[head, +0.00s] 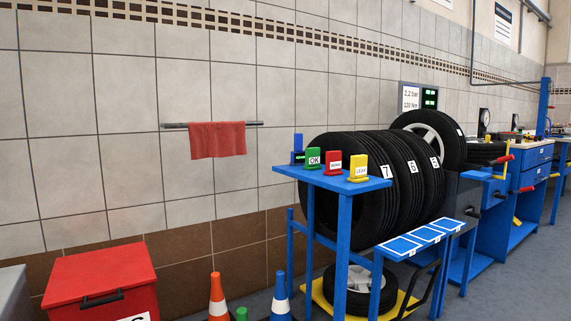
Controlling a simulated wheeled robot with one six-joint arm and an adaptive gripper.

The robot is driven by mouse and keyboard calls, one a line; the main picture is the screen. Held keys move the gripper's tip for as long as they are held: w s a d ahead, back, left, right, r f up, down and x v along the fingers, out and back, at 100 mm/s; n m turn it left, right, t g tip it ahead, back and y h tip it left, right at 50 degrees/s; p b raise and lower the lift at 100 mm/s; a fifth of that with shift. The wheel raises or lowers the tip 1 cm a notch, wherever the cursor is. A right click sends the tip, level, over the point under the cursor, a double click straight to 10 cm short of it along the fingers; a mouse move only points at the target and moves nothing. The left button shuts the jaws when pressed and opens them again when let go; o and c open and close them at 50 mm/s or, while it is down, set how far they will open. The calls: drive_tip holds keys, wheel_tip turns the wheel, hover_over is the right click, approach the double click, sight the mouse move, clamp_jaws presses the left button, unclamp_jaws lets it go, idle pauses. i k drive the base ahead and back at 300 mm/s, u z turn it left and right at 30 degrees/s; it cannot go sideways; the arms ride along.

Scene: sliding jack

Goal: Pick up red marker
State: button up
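The red marker (332,163) stands upright on a small blue table (330,180) right of the middle in the head view. It is a small block with a white label, on a wider red foot. A green marker (313,158) labelled "OK" stands to its left, and a yellow marker (358,167) labelled "LEAK" stands to its right. My gripper is not in view.
Several tyres (376,190) stand right behind the blue table. A lower blue shelf (425,235) with white-edged panels is to the right. A red bin (100,283) and traffic cones (218,298) are at the lower left. A red towel (217,139) hangs on the wall.

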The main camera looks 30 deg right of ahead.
sight(333, 158)
drive_tip(key=z, duration=0.05)
drive_tip(key=i, duration=1.15)
drive_tip(key=z, duration=0.65)
